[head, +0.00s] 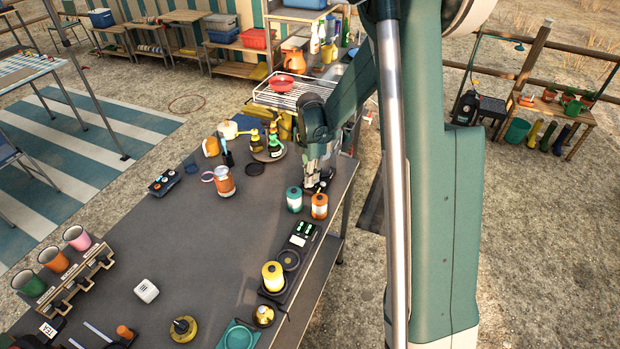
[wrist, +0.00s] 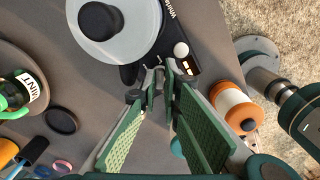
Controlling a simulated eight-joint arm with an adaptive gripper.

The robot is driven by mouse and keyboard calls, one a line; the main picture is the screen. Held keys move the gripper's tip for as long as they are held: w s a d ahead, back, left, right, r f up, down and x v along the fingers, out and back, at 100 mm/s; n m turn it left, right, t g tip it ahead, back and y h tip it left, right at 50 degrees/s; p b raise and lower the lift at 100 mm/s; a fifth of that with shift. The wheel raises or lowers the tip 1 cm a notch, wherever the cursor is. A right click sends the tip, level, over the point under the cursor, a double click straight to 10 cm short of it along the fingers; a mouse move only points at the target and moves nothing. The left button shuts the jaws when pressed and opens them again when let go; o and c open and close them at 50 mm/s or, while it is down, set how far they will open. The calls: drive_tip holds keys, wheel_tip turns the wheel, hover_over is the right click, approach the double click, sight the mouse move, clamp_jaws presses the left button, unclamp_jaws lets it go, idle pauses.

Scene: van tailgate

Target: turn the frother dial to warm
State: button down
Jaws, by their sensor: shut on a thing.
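The frother (wrist: 125,50) is at the top of the wrist view, with a pale round lid, a black knob on it and a black base. Lettering and a small white round spot (wrist: 180,49) show on the base. My gripper (wrist: 160,73) points at the front part of this base, its fingertips close together on the frother dial. The fingertips hide the dial, so its setting cannot be read. In the head view my gripper (head: 311,184) is low over the table's far right end, and only a dark bit of the frother shows beside it.
A teal-and-white canister (head: 294,199) and an orange-and-white canister (head: 319,206) stand close in front of my gripper. The orange one (wrist: 233,105) is right of the fingers in the wrist view. A tray with bottles (head: 267,150) stands to the left. The table (head: 215,245) is clear in the middle.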

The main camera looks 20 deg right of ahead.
drive_tip(key=c, duration=2.5)
unclamp_jaws()
drive_tip(key=shift+r, duration=0.15)
drive_tip(key=shift+r, duration=5.85)
drive_tip(key=shift+r, duration=0.1)
